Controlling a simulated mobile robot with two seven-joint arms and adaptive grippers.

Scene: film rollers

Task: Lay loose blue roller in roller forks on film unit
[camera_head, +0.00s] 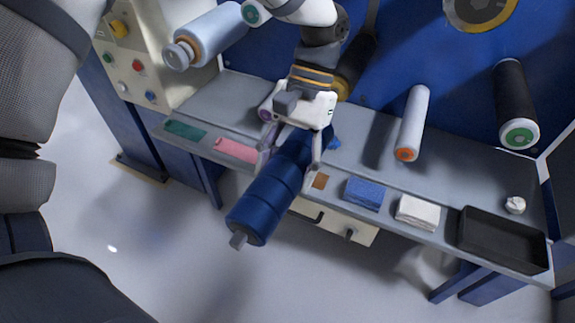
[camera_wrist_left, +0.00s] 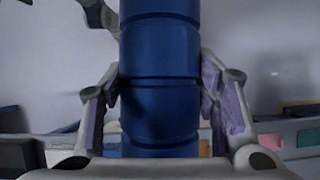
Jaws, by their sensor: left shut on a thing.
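The loose blue roller (camera_head: 268,197) is held in my left gripper (camera_head: 290,153) in the head view, over the front edge of the film unit's shelf. Its near end, with a grey shaft stub, points down and toward the lower left. In the left wrist view the blue roller (camera_wrist_left: 160,85) stands between the two purple-padded fingers of my left gripper (camera_wrist_left: 160,100). The roller forks cannot be made out clearly; a grey bracket (camera_wrist_left: 97,14) shows at the top left of the wrist view. My right gripper is not in view.
On the shelf (camera_head: 375,150) lie a green pad (camera_head: 186,130), a pink pad (camera_head: 236,150), a blue cloth (camera_head: 364,193), a white cloth (camera_head: 417,212) and a black tray (camera_head: 502,240). White (camera_head: 412,122), black (camera_head: 516,104) and pale blue (camera_head: 212,36) rollers jut from the unit. Floor in front is clear.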

